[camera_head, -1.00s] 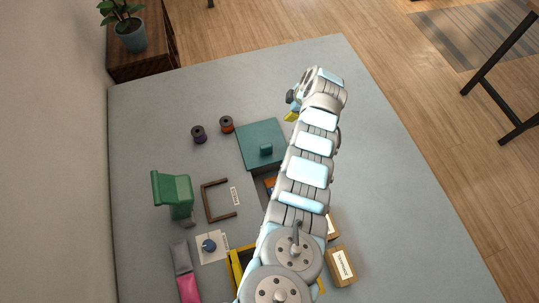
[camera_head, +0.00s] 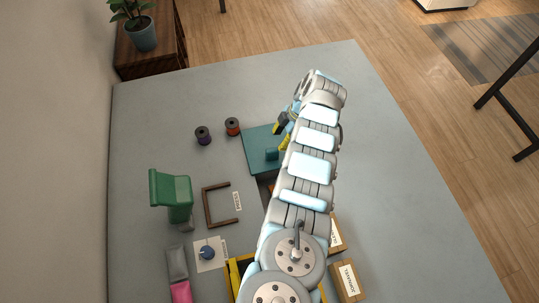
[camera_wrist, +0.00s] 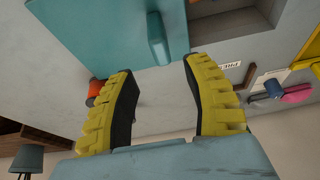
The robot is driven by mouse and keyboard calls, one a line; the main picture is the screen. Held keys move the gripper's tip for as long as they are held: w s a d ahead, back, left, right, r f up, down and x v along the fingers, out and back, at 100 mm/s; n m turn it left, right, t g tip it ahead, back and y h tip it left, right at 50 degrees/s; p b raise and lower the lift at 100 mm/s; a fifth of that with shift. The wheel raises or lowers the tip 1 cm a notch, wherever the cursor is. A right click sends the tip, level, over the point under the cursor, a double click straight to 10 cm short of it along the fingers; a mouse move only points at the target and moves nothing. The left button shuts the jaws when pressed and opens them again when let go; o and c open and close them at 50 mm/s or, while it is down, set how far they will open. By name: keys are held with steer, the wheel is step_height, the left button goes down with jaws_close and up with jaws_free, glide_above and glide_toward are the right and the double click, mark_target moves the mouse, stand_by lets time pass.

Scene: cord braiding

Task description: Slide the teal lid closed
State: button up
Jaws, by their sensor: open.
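The teal lid (camera_head: 260,142) is a flat square panel with a small block handle (camera_head: 272,154) on it. It lies at the back middle of the table, over part of a box, and my arm covers its right side. In the wrist view the lid (camera_wrist: 100,35) fills the top left, and its handle (camera_wrist: 159,38) stands out near the top centre. My gripper (camera_head: 283,139) is above the lid, beside the handle. In the wrist view its yellow fingers (camera_wrist: 160,95) are apart, with nothing between them, and the handle is just beyond the gap.
An open compartment (camera_wrist: 235,25) shows beside the lid. A brown bracket (camera_head: 207,205), a green stand (camera_head: 172,195) and a blue knob (camera_head: 207,252) are nearer. The table's far left is clear.

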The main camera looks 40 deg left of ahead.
mark_target(266, 160)
steer(key=b+x, duration=0.2)
steer(key=x, duration=0.8)
steer(key=shift+s+f, duration=0.1)
jaws_close()
